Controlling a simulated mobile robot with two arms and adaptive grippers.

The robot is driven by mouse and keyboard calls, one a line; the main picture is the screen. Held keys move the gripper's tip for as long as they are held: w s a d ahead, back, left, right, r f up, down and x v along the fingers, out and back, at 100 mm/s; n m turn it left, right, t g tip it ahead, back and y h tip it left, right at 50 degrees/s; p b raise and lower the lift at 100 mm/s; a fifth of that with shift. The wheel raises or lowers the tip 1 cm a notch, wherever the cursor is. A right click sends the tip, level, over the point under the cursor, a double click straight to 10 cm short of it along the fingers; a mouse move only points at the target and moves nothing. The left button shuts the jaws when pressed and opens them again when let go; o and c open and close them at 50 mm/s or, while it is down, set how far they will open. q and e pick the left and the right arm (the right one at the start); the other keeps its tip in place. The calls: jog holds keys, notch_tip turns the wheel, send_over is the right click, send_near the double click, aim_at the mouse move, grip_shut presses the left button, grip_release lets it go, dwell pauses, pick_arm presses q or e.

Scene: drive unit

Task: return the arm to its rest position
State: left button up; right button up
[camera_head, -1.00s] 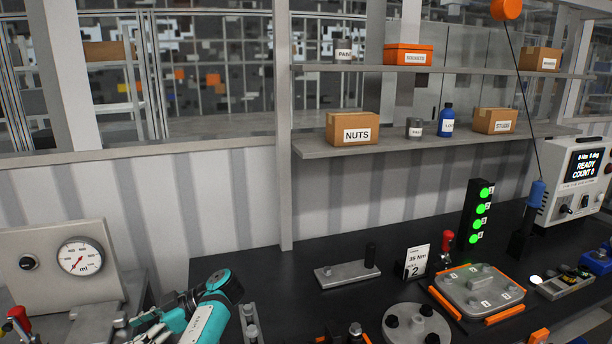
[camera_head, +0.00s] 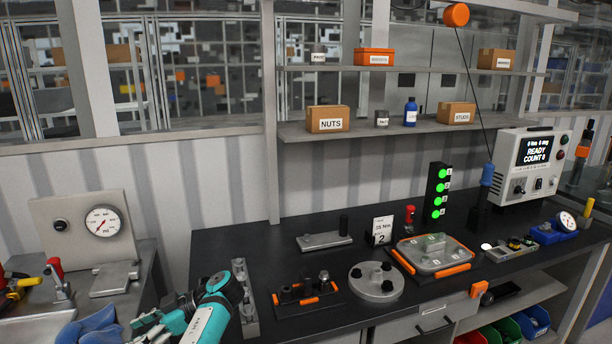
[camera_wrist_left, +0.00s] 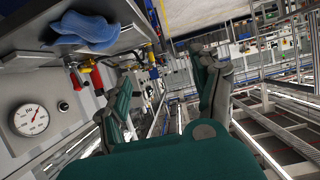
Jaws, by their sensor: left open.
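My left arm (camera_head: 212,312), teal and grey, comes in at the bottom of the head view, left of centre. Its gripper (camera_head: 145,328) is partly cut off by the bottom edge there, over the gap between the left bench and the black bench. In the left wrist view the gripper (camera_wrist_left: 166,72) has its two teal and grey fingers spread apart with nothing between them. My right arm and gripper are in neither view.
The black bench (camera_head: 215,252) holds a fixture plate (camera_head: 432,254), a round flange (camera_head: 376,282) and a controller (camera_head: 532,165). Left is a bench with a gauge (camera_head: 103,221) and blue cloth (camera_head: 88,328), also in the wrist view (camera_wrist_left: 85,28). Shelves (camera_head: 400,130) hang behind.

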pick_arm(q)
jog(key=s+d+f+m+t+h+b, duration=0.15)
jog(key=s+f+m, duration=0.3)
jog(key=f, duration=0.85)
jog(key=s+f+m+t+h+b, duration=0.1)
jog(key=s+f+m+h+b, duration=0.3)
jog(key=f, duration=1)
jog(key=s+d+f+m+t+p, duration=0.1)
jog(key=s+f+m+t, duration=0.15)
jog(key=f+m, duration=0.7)
jog(key=s+d+f+m+h+b, duration=0.1)
jog(key=s+d+f+h, duration=0.15)
jog(key=s+f, duration=0.75)
jog(key=s+d+f+m+h+b, duration=0.1)
jog(key=s+d+f+h+b, duration=0.15)
jog(key=s+f, duration=0.7)
jog(key=s+d+f+m+h+b, duration=0.1)
jog(key=s+f, duration=0.3)
jog(key=s, duration=0.5)
jog(key=s+d+f+m+h+b, duration=0.1)
jog(key=s+f, duration=0.4)
jog(key=s, duration=0.5)
jog(key=d+m, duration=0.1)
jog(key=d, duration=0.1)
jog(key=shift+d+f+m, duration=0.2)
jog(key=shift+d+m, duration=0.1)
jog(key=shift+d, duration=0.05)
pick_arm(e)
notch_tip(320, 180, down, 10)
